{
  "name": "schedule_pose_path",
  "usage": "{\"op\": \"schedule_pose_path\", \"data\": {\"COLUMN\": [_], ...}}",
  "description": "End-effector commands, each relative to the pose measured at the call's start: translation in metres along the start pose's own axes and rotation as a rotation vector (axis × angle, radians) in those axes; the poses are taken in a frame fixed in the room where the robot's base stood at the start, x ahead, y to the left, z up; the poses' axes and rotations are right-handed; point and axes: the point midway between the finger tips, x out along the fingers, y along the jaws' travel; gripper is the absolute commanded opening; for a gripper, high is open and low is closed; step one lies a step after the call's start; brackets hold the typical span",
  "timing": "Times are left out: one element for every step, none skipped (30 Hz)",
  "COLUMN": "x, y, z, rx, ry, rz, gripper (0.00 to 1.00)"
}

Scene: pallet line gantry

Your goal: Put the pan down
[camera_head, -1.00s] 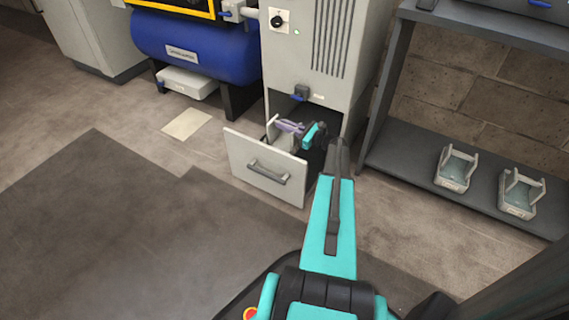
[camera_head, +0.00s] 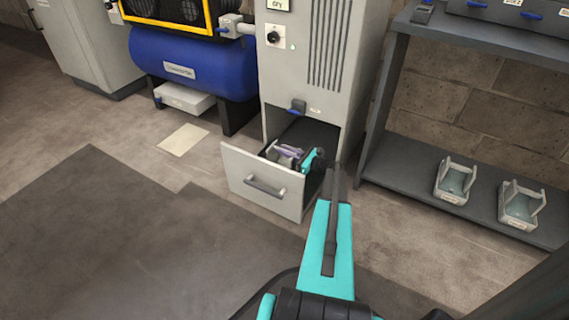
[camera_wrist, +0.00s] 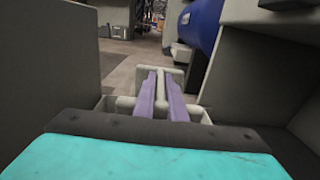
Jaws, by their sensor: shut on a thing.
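The pan (camera_head: 272,154) is a small light grey tray with a raised handle, inside the open drawer (camera_head: 262,187) of the grey cabinet. In the wrist view the pan (camera_wrist: 125,103) shows under and beyond the gripper, and its handle bar runs between the fingers. My gripper (camera_head: 288,150), with purple fingers, is shut on this handle; it also shows in the wrist view (camera_wrist: 163,97). The pan looks upright. The arm hides part of the drawer, and I cannot tell whether the pan touches its floor.
The drawer front stands close on one side and the cabinet (camera_head: 307,80) on the other. A dark shelf (camera_head: 400,165) to the right bears two similar pans (camera_head: 454,182) (camera_head: 521,204). A blue tank (camera_head: 190,62) stands left. The floor in front is clear.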

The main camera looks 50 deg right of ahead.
Motion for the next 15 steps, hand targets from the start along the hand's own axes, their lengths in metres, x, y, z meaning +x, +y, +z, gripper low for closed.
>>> {"op": "schedule_pose_path", "data": {"x": [0.0, 0.0, 0.0, 0.0, 0.0, 0.0, -0.001, -0.001, -0.001, -0.001, -0.001, -0.001, -0.001, -0.001, -0.001], "y": [0.0, 0.0, 0.0, 0.0, 0.0, 0.0, 0.0, 0.0, 0.0, -0.001, -0.001, -0.001, -0.001, -0.001, -0.001], "z": [-0.001, -0.001, -0.001, -0.001, -0.001, 0.0, 0.0, 0.0, -0.001, -0.001, -0.002, -0.004, -0.006, -0.009, -0.014], "rx": [0.0, -0.001, -0.001, -0.001, -0.001, -0.001, -0.001, -0.001, -0.001, -0.001, -0.001, -0.001, 0.0, 0.0, 0.0], "ry": [-0.002, -0.002, -0.002, -0.002, -0.002, -0.002, -0.002, -0.002, -0.002, -0.002, -0.002, -0.001, -0.001, -0.001, -0.001], "rz": [0.0, 0.0, 0.0, 0.0, 0.0, 0.0, -0.001, -0.001, -0.001, -0.001, -0.001, -0.001, -0.001, -0.001, -0.001], "gripper": [0.0, 0.0, 0.0, 0.0, 0.0, 0.0, 0.0, 0.0, 0.0, 0.0, 0.0, 0.0, 0.0, 0.0, 0.0]}}
